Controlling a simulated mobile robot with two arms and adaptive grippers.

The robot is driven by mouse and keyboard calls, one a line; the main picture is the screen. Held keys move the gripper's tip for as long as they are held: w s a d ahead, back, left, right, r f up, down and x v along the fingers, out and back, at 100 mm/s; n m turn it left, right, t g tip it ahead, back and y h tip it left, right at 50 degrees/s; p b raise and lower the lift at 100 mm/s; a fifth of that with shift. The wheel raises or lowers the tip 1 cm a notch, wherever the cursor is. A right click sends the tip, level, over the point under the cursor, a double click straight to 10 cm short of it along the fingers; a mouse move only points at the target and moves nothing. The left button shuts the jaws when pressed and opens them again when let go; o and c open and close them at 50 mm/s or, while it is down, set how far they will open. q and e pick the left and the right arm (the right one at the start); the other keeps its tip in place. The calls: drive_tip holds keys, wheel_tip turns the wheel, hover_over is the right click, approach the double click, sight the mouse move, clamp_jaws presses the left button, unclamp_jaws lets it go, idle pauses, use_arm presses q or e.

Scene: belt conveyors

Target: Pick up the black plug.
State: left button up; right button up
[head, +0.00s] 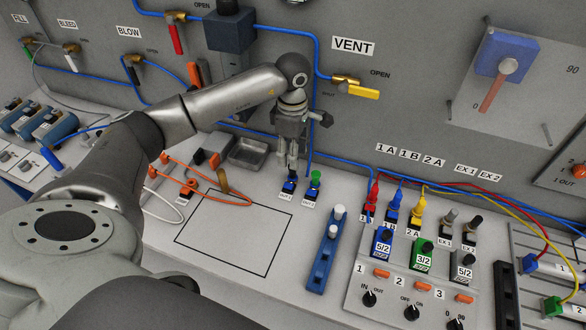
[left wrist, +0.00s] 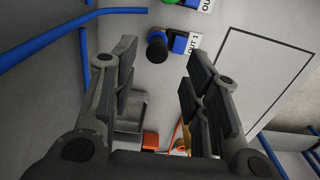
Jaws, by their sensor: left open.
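A black plug (left wrist: 157,48) stands in a blue fitting (left wrist: 181,43) beside the OUT 1 label in the left wrist view. In the head view the fitting (head: 289,187) shows under my left gripper (head: 291,172), which mostly hides the plug. My left gripper also shows in the left wrist view (left wrist: 161,62); its two fingers are spread wide with nothing between them. The plug appears between the fingertip lines, ahead of the fingers. I cannot tell the exact gap, and no finger visibly touches it. My right gripper is not in view.
A green plug (head: 315,178) stands close to the right. Blue tubing (head: 316,110) runs down the wall behind. The black-outlined square (head: 232,235) in front is bare. A valve panel (head: 415,270) stands right.

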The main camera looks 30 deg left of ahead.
sight(293, 173)
use_arm(q)
drive_tip(key=shift+f, duration=0.65)
drive_tip(key=shift+w+f+p, duration=0.1)
drive_tip(key=shift+f+p, duration=0.3)
drive_tip(key=shift+p, duration=0.1)
wheel_tip(293, 173, down, 3)
drive_tip(key=shift+a+f+p, duration=0.1)
drive_tip(key=shift+f+p, duration=0.05)
drive_tip(key=shift+p, duration=0.75)
drive_tip(key=shift+w+f, duration=0.1)
drive_tip(key=shift+f, duration=0.45)
